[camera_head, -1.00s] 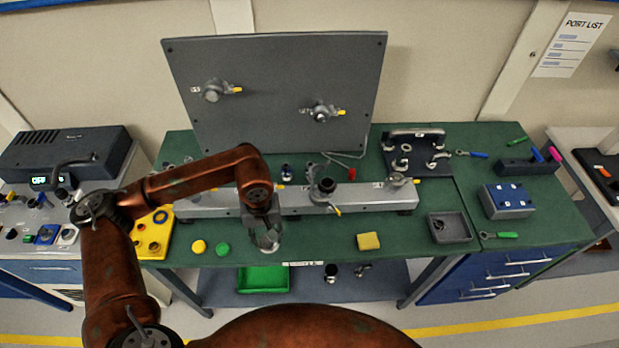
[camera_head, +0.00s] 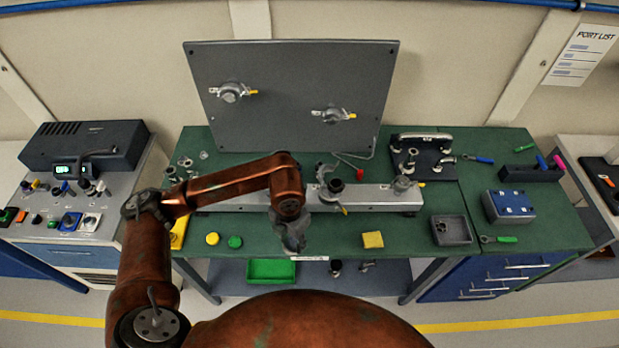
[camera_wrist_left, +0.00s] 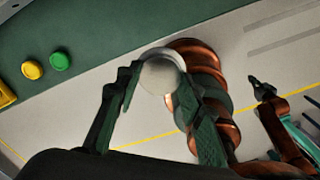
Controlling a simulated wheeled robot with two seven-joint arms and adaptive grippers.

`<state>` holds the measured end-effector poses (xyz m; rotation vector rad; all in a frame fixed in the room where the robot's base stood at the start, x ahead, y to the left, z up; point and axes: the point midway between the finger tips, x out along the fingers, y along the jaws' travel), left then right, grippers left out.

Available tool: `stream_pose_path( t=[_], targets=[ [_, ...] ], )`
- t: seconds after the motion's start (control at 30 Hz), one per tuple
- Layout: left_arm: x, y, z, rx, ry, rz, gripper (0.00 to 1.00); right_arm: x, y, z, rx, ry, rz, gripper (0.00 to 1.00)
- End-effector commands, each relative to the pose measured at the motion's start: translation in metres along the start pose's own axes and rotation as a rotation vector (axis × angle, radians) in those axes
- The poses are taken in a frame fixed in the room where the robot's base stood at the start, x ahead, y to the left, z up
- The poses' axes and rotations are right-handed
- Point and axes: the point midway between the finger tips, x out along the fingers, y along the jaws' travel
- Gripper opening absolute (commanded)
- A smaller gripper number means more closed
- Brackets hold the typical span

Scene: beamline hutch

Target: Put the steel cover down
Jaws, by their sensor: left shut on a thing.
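The steel cover is a round, pale grey piece, seen between the fingertips in the left wrist view (camera_wrist_left: 160,74). My left gripper (camera_head: 292,240) is shut on it. In the head view the gripper hangs at the front edge of the green bench (camera_head: 335,228), and the cover is mostly hidden by the fingers. The bench top shows to the left in the wrist view, with grey floor behind the cover. Another copper arm with a dark gripper (camera_wrist_left: 262,88) shows at the right of the wrist view; its jaws are too small to read.
A yellow cap (camera_head: 212,239) and a green cap (camera_head: 235,242) lie left of the gripper. A yellow block (camera_head: 373,240) and a grey tray (camera_head: 452,230) are to its right. A metal rail (camera_head: 380,197) with fittings runs behind. Bare bench shows between gripper and block.

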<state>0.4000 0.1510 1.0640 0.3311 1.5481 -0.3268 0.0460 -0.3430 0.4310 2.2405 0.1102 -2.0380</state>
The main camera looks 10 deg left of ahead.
Motion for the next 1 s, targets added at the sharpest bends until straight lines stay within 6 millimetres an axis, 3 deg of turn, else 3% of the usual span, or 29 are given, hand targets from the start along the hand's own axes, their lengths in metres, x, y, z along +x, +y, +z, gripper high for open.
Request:
stream_pose_path(
  t=[0.2, 0.47, 0.57, 0.87, 1.0],
  targets=[
    [-0.005, -0.008, 0.000, -0.305, -0.001, -0.003, 0.09, -0.008, 0.001, -0.001, 0.000, 0.001, 0.000, 0.00],
    [-0.003, -0.006, 0.000, -0.397, -0.001, -0.003, 0.09, -0.010, 0.000, -0.001, 0.000, 0.001, 0.000, 0.00],
    [0.003, 0.009, -0.002, -0.401, 0.002, -0.001, 0.09, -0.014, -0.001, -0.002, 0.001, 0.001, -0.001, 0.00],
    [0.032, 0.078, -0.008, -0.399, 0.003, -0.001, 0.09, -0.034, -0.004, -0.006, 0.002, 0.004, -0.005, 0.00],
    [0.058, 0.100, -0.010, -0.396, 0.004, -0.002, 0.09, -0.040, -0.004, -0.007, 0.003, 0.005, -0.006, 0.00]
  ],
)
